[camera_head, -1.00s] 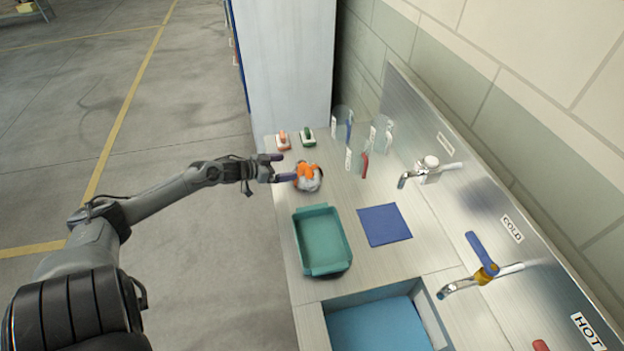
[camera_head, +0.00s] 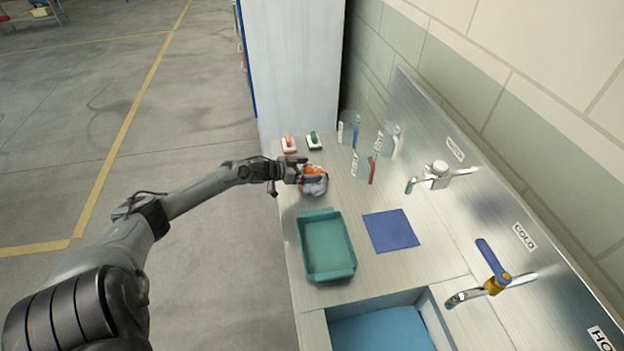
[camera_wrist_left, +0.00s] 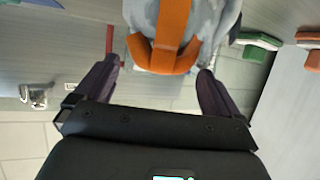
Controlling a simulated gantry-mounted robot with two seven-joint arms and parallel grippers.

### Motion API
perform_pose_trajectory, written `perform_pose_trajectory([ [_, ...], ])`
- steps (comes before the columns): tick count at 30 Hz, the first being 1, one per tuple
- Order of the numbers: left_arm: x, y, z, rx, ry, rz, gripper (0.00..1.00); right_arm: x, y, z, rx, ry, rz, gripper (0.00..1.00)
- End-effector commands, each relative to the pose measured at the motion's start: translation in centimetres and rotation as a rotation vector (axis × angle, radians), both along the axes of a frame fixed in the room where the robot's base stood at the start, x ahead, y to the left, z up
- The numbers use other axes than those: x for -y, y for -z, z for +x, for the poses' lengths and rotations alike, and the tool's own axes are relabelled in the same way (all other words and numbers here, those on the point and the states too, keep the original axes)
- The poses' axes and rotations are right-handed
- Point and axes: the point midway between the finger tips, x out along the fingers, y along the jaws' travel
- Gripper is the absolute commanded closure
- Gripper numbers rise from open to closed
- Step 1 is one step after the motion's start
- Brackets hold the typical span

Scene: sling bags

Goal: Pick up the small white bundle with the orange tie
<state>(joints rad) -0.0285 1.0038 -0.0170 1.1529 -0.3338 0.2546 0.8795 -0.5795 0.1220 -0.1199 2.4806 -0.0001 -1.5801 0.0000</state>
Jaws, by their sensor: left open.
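The small white bundle with the orange tie (camera_head: 318,187) sits on the counter near its far left edge. My left gripper (camera_head: 305,171) is open right at the bundle, its fingers overlapping it in the head view. In the left wrist view the bundle (camera_wrist_left: 203,22) shows greyish white with an orange band, lying just ahead of my left gripper (camera_wrist_left: 157,75). The two dark fingers are spread with the bundle's near end reaching toward the gap between them. I cannot tell whether a finger touches it. My right gripper is not in view.
A green tray (camera_head: 350,262) and a blue mat (camera_head: 404,231) lie nearer on the counter. Two brushes, one orange (camera_head: 289,144) and one green (camera_head: 314,141), lie beyond the bundle. Clear beakers (camera_head: 350,128) stand right of them. A sink (camera_head: 432,322) and taps (camera_head: 436,176) line the right.

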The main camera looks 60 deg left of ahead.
Motion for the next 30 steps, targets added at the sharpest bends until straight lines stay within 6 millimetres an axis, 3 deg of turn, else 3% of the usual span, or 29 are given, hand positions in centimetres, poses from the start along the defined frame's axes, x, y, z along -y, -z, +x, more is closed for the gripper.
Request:
perform_pose_trajectory([
  [9,0.2,0.9,2.3,0.002,-0.001,-0.001,0.03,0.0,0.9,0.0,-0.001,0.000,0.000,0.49],
  [20,0.2,1.0,2.5,0.000,0.000,0.000,0.05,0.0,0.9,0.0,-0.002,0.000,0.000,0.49],
  [30,0.2,1.1,2.5,-0.001,0.000,0.000,0.57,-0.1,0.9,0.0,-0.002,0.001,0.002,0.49],
])
